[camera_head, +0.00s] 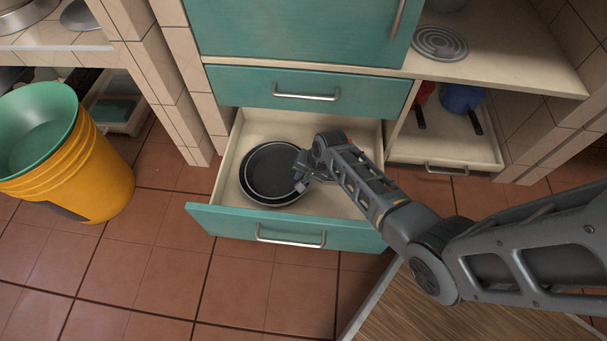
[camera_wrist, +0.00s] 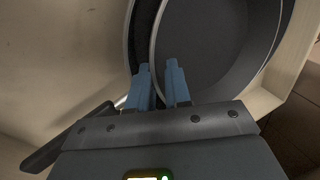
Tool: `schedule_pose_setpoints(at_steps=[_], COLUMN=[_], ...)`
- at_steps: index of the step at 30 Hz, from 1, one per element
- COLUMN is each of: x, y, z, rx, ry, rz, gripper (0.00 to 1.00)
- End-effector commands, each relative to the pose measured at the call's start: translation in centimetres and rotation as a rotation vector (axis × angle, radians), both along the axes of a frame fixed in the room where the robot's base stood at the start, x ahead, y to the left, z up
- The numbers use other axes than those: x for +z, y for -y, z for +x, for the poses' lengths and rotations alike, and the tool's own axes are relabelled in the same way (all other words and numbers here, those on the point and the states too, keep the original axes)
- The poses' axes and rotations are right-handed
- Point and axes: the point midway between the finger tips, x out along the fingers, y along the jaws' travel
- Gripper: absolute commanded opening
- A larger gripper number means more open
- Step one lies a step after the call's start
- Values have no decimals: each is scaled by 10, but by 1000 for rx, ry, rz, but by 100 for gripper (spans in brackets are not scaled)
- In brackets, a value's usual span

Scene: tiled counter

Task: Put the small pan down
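The small dark pan (camera_head: 272,170) is inside the open drawer, nested in or just above a larger dark pan (camera_head: 246,187). I cannot tell whether the two touch. My gripper (camera_head: 301,172) is at the right side of the pans, reaching down into the drawer. In the wrist view my gripper's fingers (camera_wrist: 160,82) are close together, with the rim of the small pan (camera_wrist: 215,50) between them. The larger pan's rim (camera_wrist: 131,45) shows just left of it. A dark handle (camera_wrist: 70,138) extends to the lower left.
The drawer (camera_head: 325,200) is pulled out, with bare floor right of the pans. Its teal front (camera_head: 215,222) faces the tiled floor. A closed teal drawer (camera_head: 240,88) is above. An orange bucket (camera_head: 105,175) stands left. A lower shelf (camera_head: 445,145) at right holds pans.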

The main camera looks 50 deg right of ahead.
Motion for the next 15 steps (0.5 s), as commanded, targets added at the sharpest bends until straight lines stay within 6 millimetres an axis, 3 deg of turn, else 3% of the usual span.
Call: schedule_pose_setpoints(at_steps=[5, 15], x=[23, 90], y=[0, 7], z=[-5, -28], rx=[-1, 0], ry=[0, 0], rz=[2, -1], gripper=[18, 18])
